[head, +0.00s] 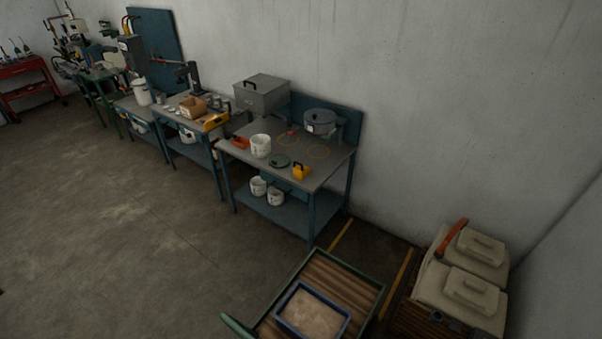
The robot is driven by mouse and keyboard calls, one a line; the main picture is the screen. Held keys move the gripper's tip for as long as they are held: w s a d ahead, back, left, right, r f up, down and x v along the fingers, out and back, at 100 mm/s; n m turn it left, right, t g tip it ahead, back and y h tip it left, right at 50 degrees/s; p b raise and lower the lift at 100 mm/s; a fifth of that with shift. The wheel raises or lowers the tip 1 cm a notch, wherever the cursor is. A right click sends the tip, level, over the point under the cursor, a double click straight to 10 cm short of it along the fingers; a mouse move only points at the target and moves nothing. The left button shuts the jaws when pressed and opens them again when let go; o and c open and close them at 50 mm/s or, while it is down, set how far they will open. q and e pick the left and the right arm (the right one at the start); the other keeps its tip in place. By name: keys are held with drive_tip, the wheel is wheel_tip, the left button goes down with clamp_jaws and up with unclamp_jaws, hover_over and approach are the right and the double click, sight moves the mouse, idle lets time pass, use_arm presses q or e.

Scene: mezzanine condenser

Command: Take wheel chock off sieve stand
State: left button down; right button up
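Neither of my grippers is in view. A small yellow block with a black handle or top (301,171) sits at the front right of a blue-legged bench (326,170). It may be the wheel chock, but it is too small to tell. A grey round lidded vessel (320,122) is at the back right of this bench. I cannot tell which thing is the sieve stand.
A cart (367,286) with a blue-rimmed tray (344,327) stands in front. Beige-lidded bins (470,291) are right. Floor at left is open.

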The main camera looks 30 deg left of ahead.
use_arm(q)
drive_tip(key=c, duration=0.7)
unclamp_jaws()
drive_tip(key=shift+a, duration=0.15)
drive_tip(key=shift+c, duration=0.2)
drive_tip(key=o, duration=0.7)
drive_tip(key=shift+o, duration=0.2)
